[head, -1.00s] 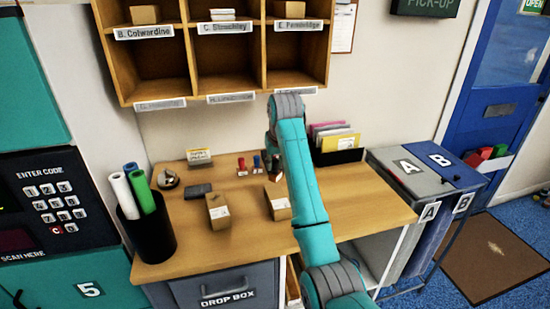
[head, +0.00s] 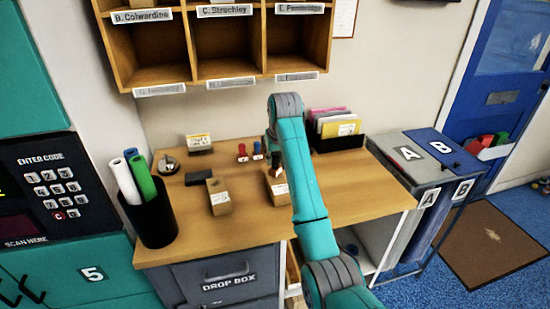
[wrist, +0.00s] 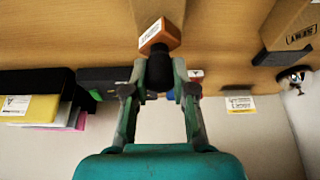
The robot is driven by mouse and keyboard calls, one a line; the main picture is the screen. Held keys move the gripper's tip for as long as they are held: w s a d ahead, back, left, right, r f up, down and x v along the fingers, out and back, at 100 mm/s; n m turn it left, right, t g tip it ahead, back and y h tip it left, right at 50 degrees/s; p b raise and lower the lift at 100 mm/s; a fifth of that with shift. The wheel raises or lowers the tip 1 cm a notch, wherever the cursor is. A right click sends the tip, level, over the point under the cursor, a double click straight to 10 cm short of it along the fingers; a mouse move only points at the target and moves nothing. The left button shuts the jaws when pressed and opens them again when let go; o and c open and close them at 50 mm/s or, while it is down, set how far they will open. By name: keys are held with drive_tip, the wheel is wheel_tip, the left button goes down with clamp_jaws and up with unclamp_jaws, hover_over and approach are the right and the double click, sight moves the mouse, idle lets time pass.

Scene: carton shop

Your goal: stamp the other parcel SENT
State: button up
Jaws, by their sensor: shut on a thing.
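My gripper (wrist: 159,78) is shut on the black knob of a stamp with an orange-brown wooden block (wrist: 161,36). The block has a white label too small to read. In the head view my gripper (head: 275,157) is partly hidden by my arm, just behind the right parcel (head: 277,190). That parcel is a small brown box with a white label, partly covered by my arm. The left parcel (head: 219,198) is a similar brown box standing on the counter; in the wrist view a large brown box (wrist: 288,22) bears dark printed lettering. I cannot tell whether the stamp touches the right parcel.
A red stamp (head: 242,152) and a blue stamp (head: 258,150) stand at the back of the counter (head: 180,235). A dark pad (head: 199,149), a bell (head: 168,165) and a small sign (head: 199,140) are left. A black envelope rack (head: 338,142) stands right. Pigeonholes (head: 228,68) hang above.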

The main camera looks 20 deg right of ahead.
drive_tip(key=shift+f, duration=0.6)
idle(1.5)
drive_tip(key=shift+r, duration=0.15)
drive_tip(key=shift+r, duration=3.45)
